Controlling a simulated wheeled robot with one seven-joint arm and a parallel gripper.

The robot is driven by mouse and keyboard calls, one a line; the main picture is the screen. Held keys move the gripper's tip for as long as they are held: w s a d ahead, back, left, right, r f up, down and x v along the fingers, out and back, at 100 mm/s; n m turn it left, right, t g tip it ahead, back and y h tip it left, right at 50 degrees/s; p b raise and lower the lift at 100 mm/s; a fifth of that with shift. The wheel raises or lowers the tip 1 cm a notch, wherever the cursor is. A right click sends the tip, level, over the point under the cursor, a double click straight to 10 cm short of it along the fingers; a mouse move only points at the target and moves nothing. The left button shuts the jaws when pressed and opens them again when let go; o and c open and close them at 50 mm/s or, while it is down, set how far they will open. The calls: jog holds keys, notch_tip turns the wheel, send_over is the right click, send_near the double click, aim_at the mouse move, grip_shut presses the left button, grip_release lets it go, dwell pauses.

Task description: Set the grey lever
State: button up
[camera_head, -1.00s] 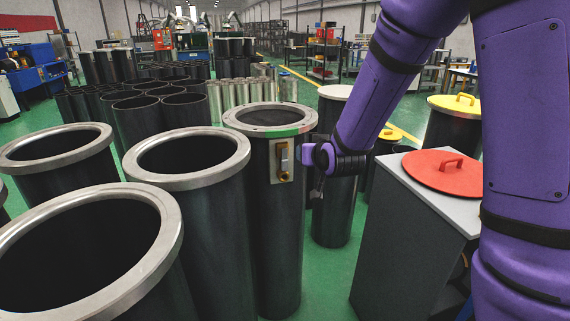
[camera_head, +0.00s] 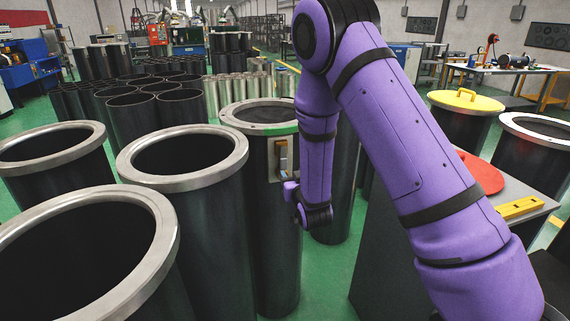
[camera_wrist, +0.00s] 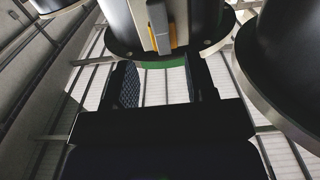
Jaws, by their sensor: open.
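The grey lever (camera_wrist: 158,30) sits on a pale plate with orange-yellow parts beside it. The plate (camera_head: 278,160) is on the upper side of a dark cylinder with a metal flange and a green rim patch (camera_head: 283,130). My gripper (camera_head: 290,190) is close to the plate's lower end in the head view. In the wrist view my gripper (camera_wrist: 163,78) is open and empty, its two dark fingers apart with the lever's end in line with the gap. I see no contact. The wrist view shows the flange below the lever. The lever's details are too small in the head view.
Open flanged cylinders (camera_head: 182,155) stand close on the left. On the right are a grey cabinet with a red lid (camera_head: 482,172) and a yellow level (camera_head: 520,208), and a yellow-lidded cylinder (camera_head: 467,100). Green floor (camera_head: 325,275) shows between the cylinder and cabinet.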

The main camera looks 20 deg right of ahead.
aim_at(284, 161)
jog(key=w, duration=0.8)
jog(key=shift+w, duration=0.2)
jog(key=shift+c, duration=0.2)
grip_shut()
